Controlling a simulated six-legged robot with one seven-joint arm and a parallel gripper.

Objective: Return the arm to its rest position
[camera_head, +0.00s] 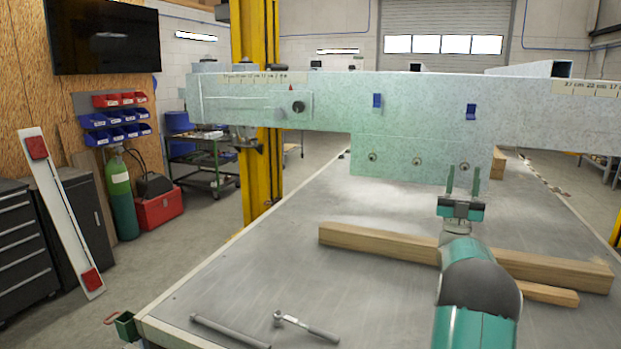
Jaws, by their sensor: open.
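My gripper (463,181) is in the right half of the view, with its two green fingers pointing up and apart. It is open, and nothing shows between the fingers. Its fingertips overlap the lower edge of the grey-green trailer frame (300,118) in the picture; I cannot tell whether they touch it. My arm reaches up from the bottom edge, over the table and the wooden beams.
The trailer frame spans the view above the metal table (230,290). Wooden beams (375,241) lie across the table behind my arm. A hammer (305,327) and a metal bar (230,331) lie at the front left. A yellow post (262,190) stands behind.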

